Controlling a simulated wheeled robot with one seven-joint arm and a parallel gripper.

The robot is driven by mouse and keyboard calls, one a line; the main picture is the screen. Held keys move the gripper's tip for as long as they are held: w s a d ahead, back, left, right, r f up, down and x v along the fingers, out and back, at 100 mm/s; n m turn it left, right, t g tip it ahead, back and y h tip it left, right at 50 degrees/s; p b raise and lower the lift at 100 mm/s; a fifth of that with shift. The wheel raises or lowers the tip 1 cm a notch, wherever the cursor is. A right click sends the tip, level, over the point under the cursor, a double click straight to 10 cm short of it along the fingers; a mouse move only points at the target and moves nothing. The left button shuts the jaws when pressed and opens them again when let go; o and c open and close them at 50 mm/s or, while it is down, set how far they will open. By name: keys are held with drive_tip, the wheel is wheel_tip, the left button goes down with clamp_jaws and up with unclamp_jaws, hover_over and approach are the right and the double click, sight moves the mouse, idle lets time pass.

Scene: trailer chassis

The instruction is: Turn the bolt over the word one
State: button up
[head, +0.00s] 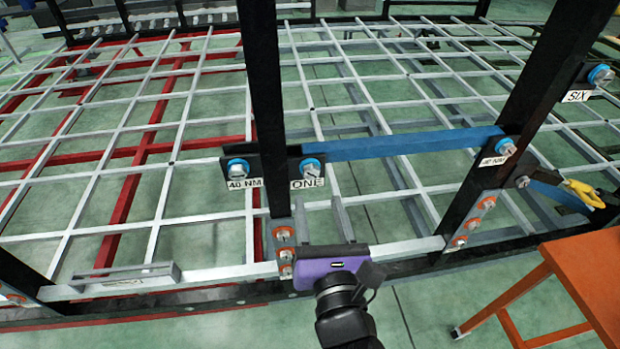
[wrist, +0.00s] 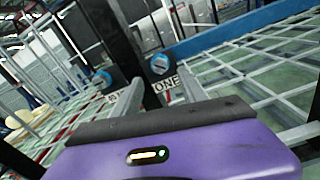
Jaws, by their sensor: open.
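The bolt over the word ONE (head: 311,166) is a silver head with a blue ring, on a black bracket at the left end of a blue bar. In the wrist view this bolt (wrist: 159,64) shows ahead, just above the white ONE label (wrist: 166,84). My gripper (head: 319,203) has a purple body and two grey fingers. It is open and empty, a little below and right of the bolt in the head view. In the wrist view the fingertips (wrist: 163,82) point toward the bolt, one on each side of the label. They appear apart from the bolt.
A similar bolt over a 40 NM label (head: 238,168) sits close to the left. A black post (head: 262,90) stands between them. The blue bar (head: 400,144) runs right to another bolt (head: 505,147). An orange table (head: 590,275) stands at the right.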

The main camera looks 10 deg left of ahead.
sight(312, 175)
drive_tip(key=shift+p+x, duration=0.5)
drive_tip(key=shift+x, duration=3.4)
clamp_jaws()
